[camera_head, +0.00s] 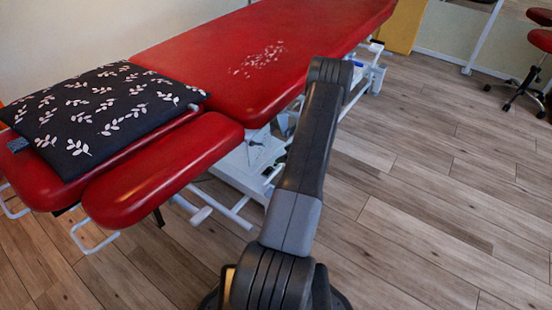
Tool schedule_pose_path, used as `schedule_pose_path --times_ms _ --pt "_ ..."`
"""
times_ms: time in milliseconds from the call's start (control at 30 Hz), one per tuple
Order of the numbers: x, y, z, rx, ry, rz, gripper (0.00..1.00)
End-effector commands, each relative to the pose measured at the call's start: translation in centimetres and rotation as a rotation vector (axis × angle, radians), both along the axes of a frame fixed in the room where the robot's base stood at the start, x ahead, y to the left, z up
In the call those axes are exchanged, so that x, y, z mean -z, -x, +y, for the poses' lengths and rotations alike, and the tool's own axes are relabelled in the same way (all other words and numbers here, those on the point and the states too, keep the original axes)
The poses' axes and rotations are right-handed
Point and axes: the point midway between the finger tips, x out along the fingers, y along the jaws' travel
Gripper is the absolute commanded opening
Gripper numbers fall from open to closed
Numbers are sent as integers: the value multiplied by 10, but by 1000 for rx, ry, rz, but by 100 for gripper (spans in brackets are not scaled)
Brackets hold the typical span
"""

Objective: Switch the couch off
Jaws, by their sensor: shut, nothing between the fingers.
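The couch (190,58) is a red padded treatment couch on a white metal frame, running from the left front to the top of the head view. A separate red side pad (160,170) sits at its near end. The white base (238,172) shows partly below the padding. I cannot make out a switch; part of the base is hidden behind my arm. My dark arm rises from the bottom middle and reaches beside the couch's right edge. My gripper is not visible; the arm's far links hide that area.
A black cushion with white leaves (95,112) lies on the couch's near end. Wire handles (95,238) stick out at the left. A red wheeled stool (535,70) stands at the far right. The wood floor (430,190) right of the couch is clear.

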Motion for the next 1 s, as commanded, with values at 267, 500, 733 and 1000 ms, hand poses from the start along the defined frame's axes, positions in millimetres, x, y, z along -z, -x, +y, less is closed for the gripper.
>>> schedule_pose_path --times_ms 267,500,733,1000 --pt "-14 10 -10 0 0 0 0" --pt "-13 10 -10 -1 0 -1 0" --pt "-4 5 -4 -3 0 0 0" --pt "32 -18 20 -3 1 -1 0"
